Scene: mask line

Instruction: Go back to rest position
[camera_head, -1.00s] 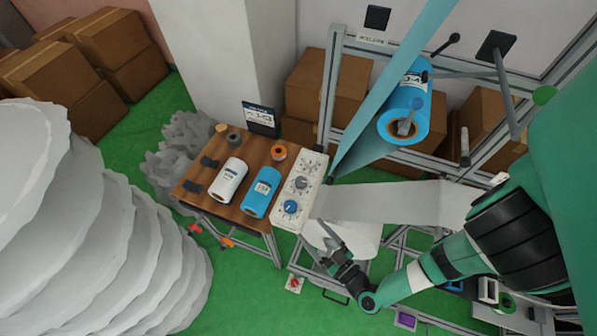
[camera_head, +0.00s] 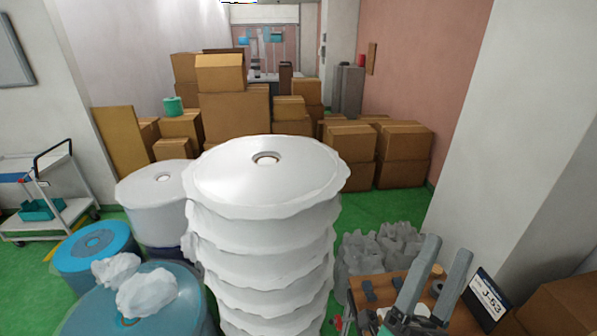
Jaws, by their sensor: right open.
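My right gripper (camera_head: 447,249) shows at the bottom right. Its two grey fingers point up and stand apart, with nothing held between them. It is in front of the wooden table (camera_head: 395,284), which is partly hidden behind it and cut off by the bottom edge. A sign marked J-53 (camera_head: 487,297) stands just right of the gripper. My left gripper is not in view.
A tall stack of wrapped white rolls (camera_head: 265,235) fills the middle foreground. Blue rolls (camera_head: 95,248) stand at the left, with a white trolley (camera_head: 45,215) beyond. Cardboard boxes (camera_head: 235,110) are piled behind. Grey bags (camera_head: 375,250) lie beside the table.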

